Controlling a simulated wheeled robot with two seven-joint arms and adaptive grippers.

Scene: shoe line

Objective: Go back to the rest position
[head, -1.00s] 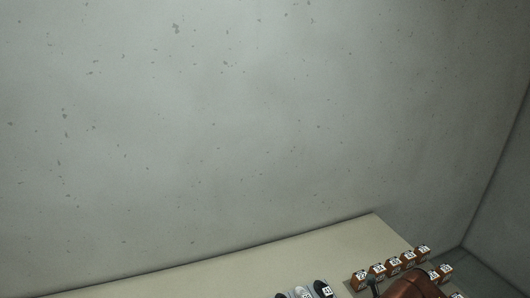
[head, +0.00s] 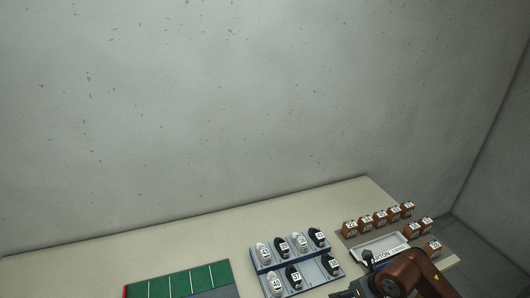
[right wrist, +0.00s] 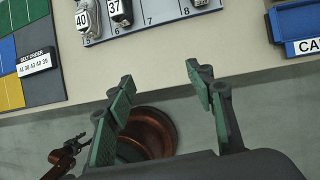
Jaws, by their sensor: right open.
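My right arm (head: 408,272) comes in at the lower right of the head view, over the front of the table; its gripper is not clear there. In the right wrist view my right gripper (right wrist: 160,76) has its two green-padded fingers spread wide with nothing between them. It shows in front of the table's front edge, with the floor behind the fingers. My left gripper cannot be made out in the head view.
The table (head: 205,231) carries a shoe rack (head: 328,284) with numbered black and white shoes, a green sectioned mat (head: 188,284), a white carton tray (head: 382,250) and several brown boxes (head: 380,218). A belt order sign (right wrist: 37,62) shows at left in the right wrist view.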

